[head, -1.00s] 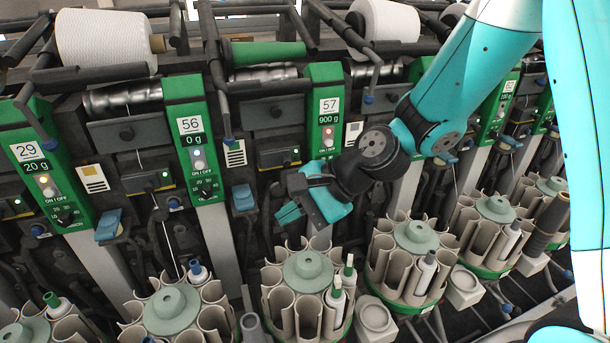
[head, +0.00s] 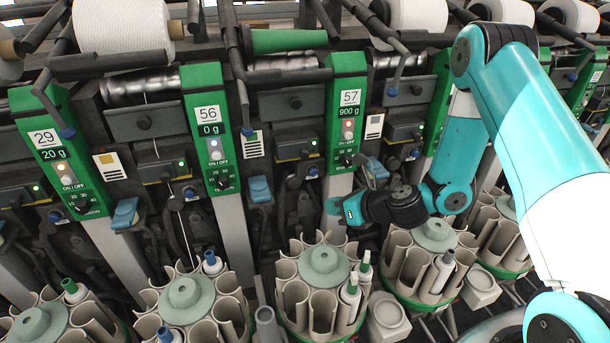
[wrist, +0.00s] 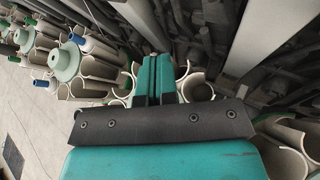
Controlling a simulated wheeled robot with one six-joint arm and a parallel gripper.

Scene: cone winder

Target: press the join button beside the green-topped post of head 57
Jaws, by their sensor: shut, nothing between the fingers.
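The green-topped post of head 57 (head: 346,105) stands right of centre in the head view, with its label, 900 g display and lit ON/OFF spot. My gripper (head: 333,207) is low in front of this post's grey lower part, pointing left, with its fingers together and nothing between them. In the wrist view the shut teal fingers (wrist: 153,65) point up the picture over cream tubes, and no button shows there.
Head 56 post (head: 208,120) and head 29 post (head: 58,150) stand to the left. A blue paddle (head: 260,189) sits right of head 56. Round cream tube magazines (head: 325,265) fill the space below my gripper. Dark bars (head: 290,67) cross above the posts.

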